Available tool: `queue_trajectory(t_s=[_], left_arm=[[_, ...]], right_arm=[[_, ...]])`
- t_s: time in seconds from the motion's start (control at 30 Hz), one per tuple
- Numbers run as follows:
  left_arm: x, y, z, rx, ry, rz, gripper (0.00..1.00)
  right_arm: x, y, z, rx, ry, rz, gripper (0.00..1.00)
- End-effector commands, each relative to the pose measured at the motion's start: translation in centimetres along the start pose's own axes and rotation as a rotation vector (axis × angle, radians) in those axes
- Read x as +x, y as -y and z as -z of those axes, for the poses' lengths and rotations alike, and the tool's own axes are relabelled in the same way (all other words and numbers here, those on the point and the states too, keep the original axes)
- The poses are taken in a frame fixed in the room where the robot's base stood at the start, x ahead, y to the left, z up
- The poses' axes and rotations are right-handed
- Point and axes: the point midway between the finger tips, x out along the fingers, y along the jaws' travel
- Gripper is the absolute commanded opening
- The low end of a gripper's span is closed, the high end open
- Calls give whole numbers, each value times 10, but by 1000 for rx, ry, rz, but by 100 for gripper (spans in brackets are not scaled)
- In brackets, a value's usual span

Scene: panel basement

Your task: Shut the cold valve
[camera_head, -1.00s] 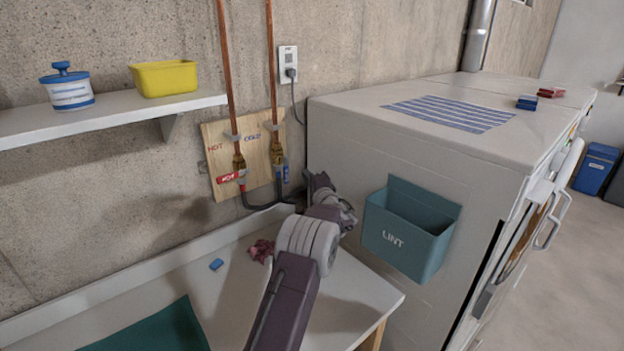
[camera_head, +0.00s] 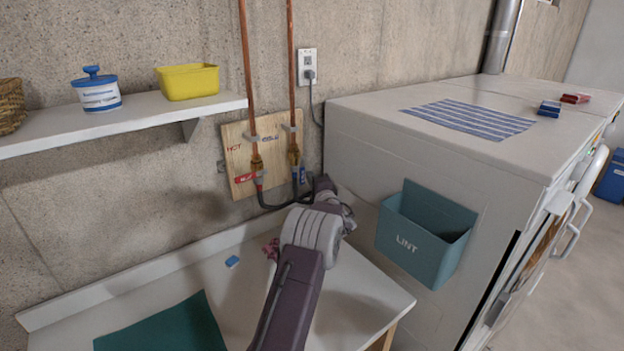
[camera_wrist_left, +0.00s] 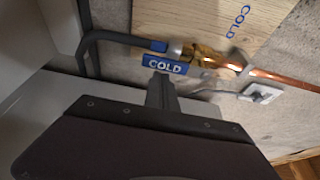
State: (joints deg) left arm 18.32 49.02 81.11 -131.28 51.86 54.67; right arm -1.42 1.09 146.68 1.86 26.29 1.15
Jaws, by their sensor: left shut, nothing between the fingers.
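The cold valve's blue handle (camera_head: 302,174) hangs by the brass fitting of the right copper pipe, roughly in line with the pipe. In the left wrist view the blue handle (camera_wrist_left: 165,65) reads COLD and lies alongside the brass valve body (camera_wrist_left: 212,57). My left gripper (camera_head: 319,183) is just right of and slightly below the handle in the head view. In the wrist view its shut, empty fingertips (camera_wrist_left: 162,84) are very close to the handle; I cannot tell whether they touch. The right gripper is out of view.
The red hot handle (camera_head: 248,177) lies across the left pipe on the wooden board (camera_head: 238,150). Dark hoses curve below the valves. A teal lint bin (camera_head: 425,232) on the white machine (camera_head: 355,150) stands right of my arm. The counter (camera_head: 355,300) is below.

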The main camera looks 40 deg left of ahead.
Motion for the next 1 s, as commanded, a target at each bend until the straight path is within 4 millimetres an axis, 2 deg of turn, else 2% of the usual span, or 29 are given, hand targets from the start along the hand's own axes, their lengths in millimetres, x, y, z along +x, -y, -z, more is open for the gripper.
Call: queue_trajectory(t_s=[0.67, 1.0], left_arm=[[-3, -2, -9, 134, 1, -47, 0], [-8, 0, -25, 371, 2, -130, 0]], right_arm=[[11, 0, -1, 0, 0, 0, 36], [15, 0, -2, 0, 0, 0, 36]])
